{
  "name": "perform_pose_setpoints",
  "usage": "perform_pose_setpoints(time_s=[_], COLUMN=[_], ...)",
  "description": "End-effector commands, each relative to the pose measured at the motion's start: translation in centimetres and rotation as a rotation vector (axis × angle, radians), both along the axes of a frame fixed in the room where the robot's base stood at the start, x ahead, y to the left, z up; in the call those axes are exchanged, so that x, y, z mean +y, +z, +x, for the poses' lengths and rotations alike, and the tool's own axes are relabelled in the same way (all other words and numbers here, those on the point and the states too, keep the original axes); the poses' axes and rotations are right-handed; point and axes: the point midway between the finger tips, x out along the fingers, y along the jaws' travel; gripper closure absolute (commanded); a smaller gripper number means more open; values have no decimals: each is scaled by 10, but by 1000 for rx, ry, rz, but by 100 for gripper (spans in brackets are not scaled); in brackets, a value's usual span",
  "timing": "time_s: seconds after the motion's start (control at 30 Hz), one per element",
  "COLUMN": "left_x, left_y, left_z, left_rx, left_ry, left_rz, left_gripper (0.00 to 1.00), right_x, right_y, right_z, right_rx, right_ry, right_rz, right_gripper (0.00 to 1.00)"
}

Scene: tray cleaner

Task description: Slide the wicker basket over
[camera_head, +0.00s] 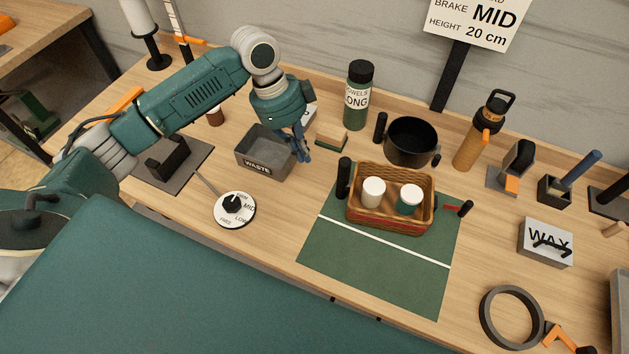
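The wicker basket (414,227) is brown and rectangular. It stands upright on the far part of a green mat (376,275), beyond the mat's white line (410,251). Two white-topped containers stand in it, a pale one (374,192) and a green one (410,200). A black upright handle or post (343,179) is at its left end, and a smaller black one (465,208) is at its right. My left gripper (304,156) points down over the right side of the waste bin, left of the basket and apart from it. Its finger opening cannot be made out. My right gripper is out of view.
The grey waste bin (262,168) and a round dial (235,211) are left of the mat. A black pot (411,141) stands close behind the basket. A wax box (545,242) and a dark ring (511,317) are to the right. The near mat is clear.

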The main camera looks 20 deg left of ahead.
Motion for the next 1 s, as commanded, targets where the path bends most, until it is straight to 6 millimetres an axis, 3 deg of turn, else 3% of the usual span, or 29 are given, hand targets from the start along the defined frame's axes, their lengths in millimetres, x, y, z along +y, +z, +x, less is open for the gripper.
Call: perform_pose_setpoints(time_s=[0.27, 0.43, 0.63, 0.8, 1.0], left_x=[-7, -18, -29, -55, -66], left_y=[-25, -59, -99, -94, -97], left_z=[-1, 0, 2, 7, 9], left_rx=[1, 4, 2, -3, -2], left_ry=[-8, -7, -7, -10, -8], left_rz=[-3, -4, -2, -3, -1], left_gripper=[100, 100, 100, 100, 100], right_x=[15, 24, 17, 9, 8], right_y=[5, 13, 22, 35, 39], right_z=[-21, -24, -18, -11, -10], right_rx=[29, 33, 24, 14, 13], right_ry=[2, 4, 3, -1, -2], right_rz=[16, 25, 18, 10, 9], right_gripper=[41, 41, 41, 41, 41])
